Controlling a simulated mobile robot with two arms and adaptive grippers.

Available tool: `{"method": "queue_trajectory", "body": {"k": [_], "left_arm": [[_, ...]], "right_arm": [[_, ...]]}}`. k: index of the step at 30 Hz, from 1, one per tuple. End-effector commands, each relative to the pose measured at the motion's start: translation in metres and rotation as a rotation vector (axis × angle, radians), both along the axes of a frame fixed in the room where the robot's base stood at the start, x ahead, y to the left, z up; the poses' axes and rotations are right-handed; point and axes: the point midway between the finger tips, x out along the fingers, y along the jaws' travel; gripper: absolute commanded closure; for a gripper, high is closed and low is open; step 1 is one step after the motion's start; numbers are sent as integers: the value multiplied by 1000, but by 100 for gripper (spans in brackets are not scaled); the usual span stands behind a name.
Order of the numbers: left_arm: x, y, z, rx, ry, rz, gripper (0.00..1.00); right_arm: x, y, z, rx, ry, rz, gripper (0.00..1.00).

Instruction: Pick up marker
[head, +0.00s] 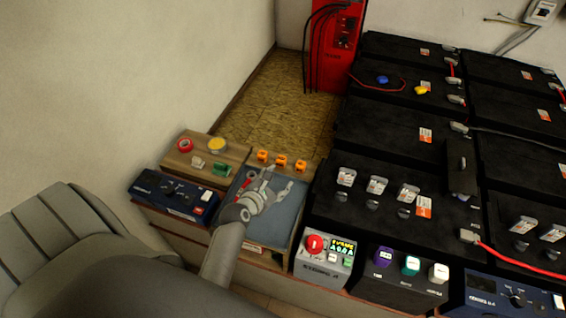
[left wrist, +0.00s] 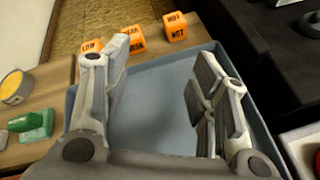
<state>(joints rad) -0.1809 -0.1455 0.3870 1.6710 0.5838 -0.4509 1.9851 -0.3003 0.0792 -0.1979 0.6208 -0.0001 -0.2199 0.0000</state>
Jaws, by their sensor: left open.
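My left gripper (head: 278,181) is open over the blue-grey tray (head: 289,222), reaching in from the near side. In the left wrist view its two fingers (left wrist: 158,72) stand wide apart, with only bare tray floor (left wrist: 155,120) showing between them. A small red item (head: 246,184) shows beside the gripper's left side in the head view; it may be the marker, but it is too small to tell. No marker is clear in the left wrist view, where the fingers hide parts of the tray. My right gripper is not in view.
Several orange cubes (head: 281,160) stand behind the tray. A wooden board (head: 183,150) at left holds a red roll (head: 185,145), a yellow roll (head: 217,145) and a green item (head: 221,168). A blue device (head: 174,193) stands in front. Black batteries (head: 376,125) fill the right.

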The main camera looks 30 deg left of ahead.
Motion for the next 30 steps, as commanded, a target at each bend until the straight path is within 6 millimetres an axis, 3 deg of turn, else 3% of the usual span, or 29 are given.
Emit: {"method": "queue_trajectory", "body": {"k": [3, 9, 18, 25, 30], "left_arm": [[7, 19, -2, -210, -79, 182, 46], [12, 34, -6, -360, -141, 309, 46], [50, 43, -24, -365, -143, 312, 46], [62, 46, -29, -363, -141, 312, 46], [83, 51, -39, -364, -144, 312, 46]], "right_arm": [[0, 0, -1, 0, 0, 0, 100], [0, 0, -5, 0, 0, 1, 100], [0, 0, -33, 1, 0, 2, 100], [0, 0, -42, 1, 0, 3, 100], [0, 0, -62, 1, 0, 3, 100]]}}
